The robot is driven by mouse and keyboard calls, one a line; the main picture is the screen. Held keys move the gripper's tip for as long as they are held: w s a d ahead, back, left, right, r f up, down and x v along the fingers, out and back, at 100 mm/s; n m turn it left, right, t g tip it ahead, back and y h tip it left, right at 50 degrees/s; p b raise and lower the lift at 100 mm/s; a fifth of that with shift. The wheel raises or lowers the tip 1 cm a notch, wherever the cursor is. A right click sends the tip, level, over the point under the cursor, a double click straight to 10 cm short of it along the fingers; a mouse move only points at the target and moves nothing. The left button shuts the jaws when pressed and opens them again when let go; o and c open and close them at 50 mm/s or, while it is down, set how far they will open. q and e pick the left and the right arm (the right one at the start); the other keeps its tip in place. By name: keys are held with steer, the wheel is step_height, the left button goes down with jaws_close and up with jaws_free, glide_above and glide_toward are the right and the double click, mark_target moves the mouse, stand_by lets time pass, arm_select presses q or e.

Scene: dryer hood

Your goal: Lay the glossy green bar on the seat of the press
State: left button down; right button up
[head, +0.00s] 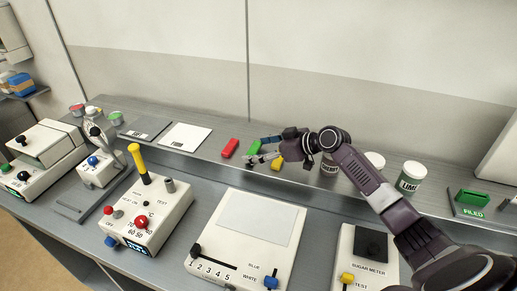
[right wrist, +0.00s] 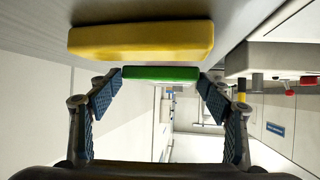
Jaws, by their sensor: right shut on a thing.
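The glossy green bar (head: 253,147) lies on the raised back shelf, between a red bar (head: 230,148) and a yellow bar (head: 278,162). My right gripper (head: 262,151) reaches in from the right and is shut on the green bar. In the right wrist view the green bar (right wrist: 160,73) sits between the two blue-padded fingertips, with the yellow bar (right wrist: 140,40) close beside it. A device with a lever arm and blue knob (head: 96,165) at the left may be the press; its seat is not clear. My left gripper is not in view.
A dryer-like control box (head: 143,222) with a tall yellow lever, a white panel box (head: 240,240) and a sugar meter (head: 365,262) stand on the lower bench. Jars, including one labelled LIME (head: 410,178), and a FILED tray (head: 485,213) stand at the right.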

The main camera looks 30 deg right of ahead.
steer(key=shift+f, duration=0.3)
steer(key=shift+f, duration=0.15)
steer(key=o, duration=1.2)
steer(key=shift+c, duration=0.2)
